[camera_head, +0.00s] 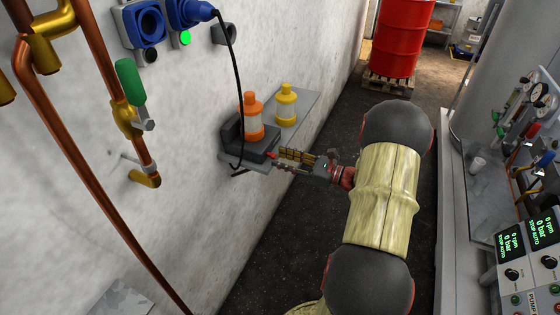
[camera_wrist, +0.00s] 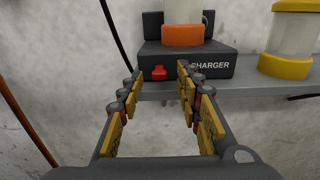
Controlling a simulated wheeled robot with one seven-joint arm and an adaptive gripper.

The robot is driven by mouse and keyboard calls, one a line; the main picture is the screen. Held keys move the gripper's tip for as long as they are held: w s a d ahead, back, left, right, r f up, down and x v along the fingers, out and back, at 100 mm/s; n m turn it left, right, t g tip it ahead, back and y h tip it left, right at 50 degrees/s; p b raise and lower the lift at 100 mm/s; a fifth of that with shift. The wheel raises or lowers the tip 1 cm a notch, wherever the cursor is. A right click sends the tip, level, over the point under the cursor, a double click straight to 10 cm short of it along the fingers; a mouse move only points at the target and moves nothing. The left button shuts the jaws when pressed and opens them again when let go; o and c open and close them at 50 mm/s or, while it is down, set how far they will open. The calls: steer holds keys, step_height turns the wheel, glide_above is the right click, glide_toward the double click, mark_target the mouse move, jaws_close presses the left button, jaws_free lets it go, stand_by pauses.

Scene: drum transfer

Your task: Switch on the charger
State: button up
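The dark charger (camera_head: 238,137) sits on a grey wall shelf. It also shows in the wrist view (camera_wrist: 188,62), with the label "CHARGER" on its front. A red switch (camera_wrist: 159,73) is on the left of that front face. An orange and white bottle-shaped unit (camera_head: 253,117) stands upright in the charger. My gripper (camera_wrist: 160,82) is open and empty, with its fingers pointing at the charger front. In the wrist view the red switch lies between the two fingertips; I cannot tell whether they touch it. My gripper (camera_head: 284,157) is right of the charger in the head view.
A yellow and white unit (camera_head: 286,104) stands on the shelf (camera_head: 312,104) behind the charger. A black cable (camera_head: 236,75) hangs from a blue plug (camera_head: 190,13) with a lit green button (camera_head: 185,38) below it. Copper pipes (camera_head: 60,140) run along the left wall. A red drum (camera_head: 402,38) stands at the back.

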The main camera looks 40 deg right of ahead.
steer(key=shift+w+a, duration=0.25)
steer(key=shift+w, duration=0.3)
steer(key=c, duration=0.4)
jaws_close()
